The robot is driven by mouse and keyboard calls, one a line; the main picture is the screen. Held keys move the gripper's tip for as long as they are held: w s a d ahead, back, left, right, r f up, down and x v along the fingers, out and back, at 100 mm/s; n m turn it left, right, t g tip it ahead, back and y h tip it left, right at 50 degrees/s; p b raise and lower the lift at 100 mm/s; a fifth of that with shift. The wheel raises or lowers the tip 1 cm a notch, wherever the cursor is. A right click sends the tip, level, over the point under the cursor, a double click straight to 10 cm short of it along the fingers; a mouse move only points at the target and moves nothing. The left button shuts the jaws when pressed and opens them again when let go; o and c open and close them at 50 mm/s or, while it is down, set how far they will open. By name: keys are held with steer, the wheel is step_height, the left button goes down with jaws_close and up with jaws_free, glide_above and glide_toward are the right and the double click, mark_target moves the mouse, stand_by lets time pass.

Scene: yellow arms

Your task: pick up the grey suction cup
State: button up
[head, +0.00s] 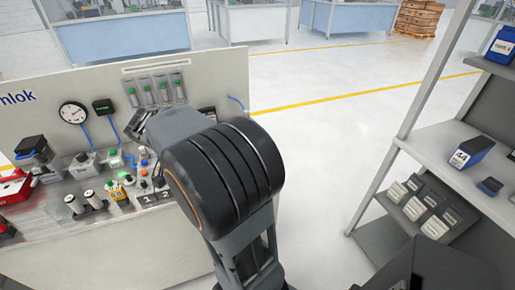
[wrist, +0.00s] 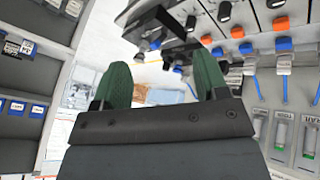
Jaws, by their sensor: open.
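My gripper (wrist: 162,82) shows in the wrist view with two green fingers, spread apart with nothing between them. In the head view my arm reaches over the workbench, and its bulky dark wrist hides part of the bench top. Small fittings (head: 143,153) with orange, green and blue parts stand on the bench just below the arm's end. In the wrist view dark parts (wrist: 150,45) lie beyond the fingertips, apart from them. I cannot make out which small piece is the grey suction cup; it may be hidden or too small to tell.
The bench's upright panel (head: 40,100) carries a round gauge (head: 73,113) and clear flow tubes (head: 163,90). Metal spools (head: 93,199) and a red box (head: 14,188) stand at left. A grey shelf unit (head: 430,140) with bins is at right. The floor between is clear.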

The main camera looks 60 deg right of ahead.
steer(key=d+f+m+g+h, duration=0.1)
steer(key=d+m, duration=0.2)
steer(key=d, duration=0.4)
steer(key=s+d+f+m+g+h, duration=0.1)
steer(key=d+f+m+g, duration=0.1)
steer(key=d+m, duration=0.2)
steer(key=s+d+f+m+g+h, duration=0.1)
steer(key=d+m, duration=0.3)
steer(key=d, duration=0.6)
steer(key=shift+f+g+h, duration=0.4)
steer(key=shift+f+g, duration=0.25)
steer(key=shift+g, duration=0.05)
steer(key=shift+p+x, duration=1.15)
steer(key=shift+x, duration=1.8)
steer(key=shift+a+f, duration=0.15)
steer(key=c, duration=1)
steer(key=shift+o, duration=0.2)
